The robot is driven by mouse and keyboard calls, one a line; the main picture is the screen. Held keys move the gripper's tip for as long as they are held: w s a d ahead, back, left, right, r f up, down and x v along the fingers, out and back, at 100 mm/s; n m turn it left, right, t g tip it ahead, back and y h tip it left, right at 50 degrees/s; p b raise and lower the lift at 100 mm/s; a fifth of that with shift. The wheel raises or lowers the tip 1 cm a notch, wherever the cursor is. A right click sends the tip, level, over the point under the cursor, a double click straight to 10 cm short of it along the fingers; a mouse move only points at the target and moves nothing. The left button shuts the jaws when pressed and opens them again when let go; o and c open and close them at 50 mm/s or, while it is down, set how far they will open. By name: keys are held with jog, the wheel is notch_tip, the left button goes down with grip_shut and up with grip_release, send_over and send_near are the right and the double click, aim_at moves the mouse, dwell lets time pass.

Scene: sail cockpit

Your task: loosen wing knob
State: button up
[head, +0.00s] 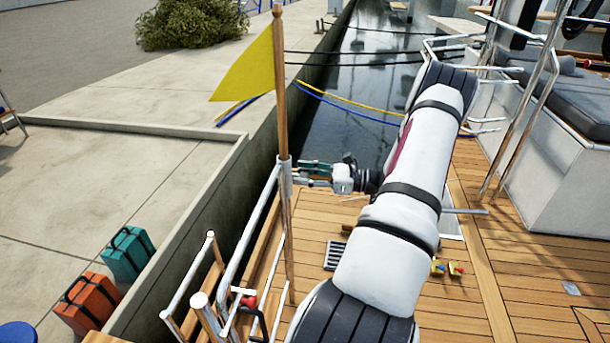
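My gripper (303,171) is at the wooden flagstaff (281,90), its dark greenish fingers reaching left to the metal socket (285,172) that holds the staff on the rail. The staff stands nearly upright and carries a yellow flag (246,68). I cannot make out a wing knob at the socket; the fingers cover that spot and it is small in this view. The fingertips look at or very close to the socket's right side. I cannot tell whether they touch or grip anything.
Steel rails (250,232) run below the socket, with a small red fitting (247,301) low on them. The teak deck (500,270) lies to the right. Left is a concrete quay (100,175) with a teal case (127,254) and an orange case (88,302).

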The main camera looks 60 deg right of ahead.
jog(key=shift+n, duration=0.4)
jog(key=n+b, duration=0.1)
jog(key=n, duration=0.2)
jog(key=shift+n, duration=0.3)
jog(key=n+b, duration=0.1)
jog(key=n, duration=0.3)
jog(key=shift+a+f, duration=0.1)
jog(key=shift+f, duration=0.05)
jog(key=n+b, duration=0.2)
jog(key=n, duration=0.3)
jog(key=shift+f, duration=0.1)
jog(key=shift+a+n+b, duration=0.1)
jog(key=shift+n+b, duration=1.1)
jog(key=shift+n, duration=1.1)
jog(key=o, duration=1.2)
jog(key=shift+c, duration=0.2)
jog(key=shift+s, duration=0.1)
